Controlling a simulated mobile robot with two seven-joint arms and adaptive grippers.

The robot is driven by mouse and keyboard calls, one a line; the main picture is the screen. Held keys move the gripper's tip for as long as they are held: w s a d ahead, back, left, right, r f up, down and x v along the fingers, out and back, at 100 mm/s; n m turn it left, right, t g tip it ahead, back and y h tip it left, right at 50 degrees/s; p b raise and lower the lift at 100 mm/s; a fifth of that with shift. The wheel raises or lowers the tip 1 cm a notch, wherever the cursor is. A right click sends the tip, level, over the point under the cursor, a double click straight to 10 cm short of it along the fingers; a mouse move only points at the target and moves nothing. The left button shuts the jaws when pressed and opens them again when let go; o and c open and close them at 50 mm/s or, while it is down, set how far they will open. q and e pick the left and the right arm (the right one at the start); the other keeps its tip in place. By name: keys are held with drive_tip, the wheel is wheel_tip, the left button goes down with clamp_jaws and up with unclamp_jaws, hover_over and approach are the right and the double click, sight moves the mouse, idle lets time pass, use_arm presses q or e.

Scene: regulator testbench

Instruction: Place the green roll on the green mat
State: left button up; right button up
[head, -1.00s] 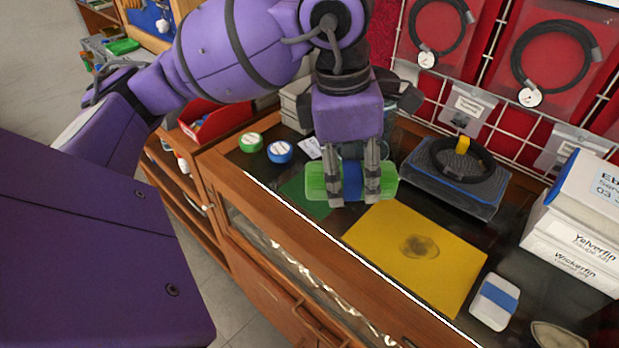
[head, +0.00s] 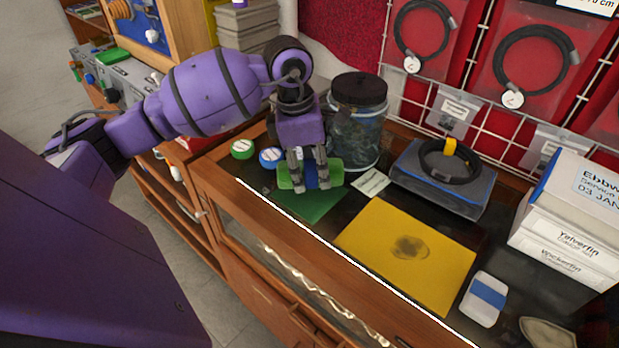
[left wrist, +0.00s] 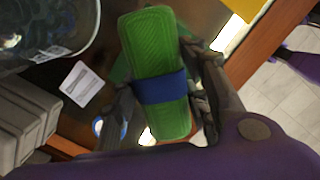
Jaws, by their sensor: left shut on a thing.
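The green roll (head: 334,172) has a blue band around its middle. My left gripper (head: 311,186) is shut on it across the band, over the far edge of the green mat (head: 308,206). In the left wrist view the green roll (left wrist: 152,48) lies between the fingers, with the blue band (left wrist: 160,87) near them. The head view does not clearly show whether the roll touches the mat. The mat lies flat on the dark counter, partly hidden by the gripper and roll. My right gripper is not in view.
A yellow mat (head: 395,262) lies right of the green mat. A glass jar (head: 355,135) stands close behind the roll. Green (head: 242,149) and blue (head: 270,157) round items sit to the left.

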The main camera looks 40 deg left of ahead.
sight(310, 180)
use_arm(q)
drive_tip(key=shift+f, duration=1.55)
drive_tip(key=shift+f, duration=0.1)
drive_tip(key=shift+f, duration=0.15)
drive_tip(key=o, duration=1.3)
drive_tip(key=shift+c, duration=0.2)
drive_tip(key=r, duration=0.4)
drive_tip(key=a+r, duration=0.1)
drive_tip(key=r, duration=0.3)
drive_tip(key=s+r, duration=0.1)
drive_tip(key=r, duration=0.3)
drive_tip(key=shift+s+a+r, duration=0.1)
drive_tip(key=shift+a+r, duration=0.05)
drive_tip(key=shift+a, duration=0.1)
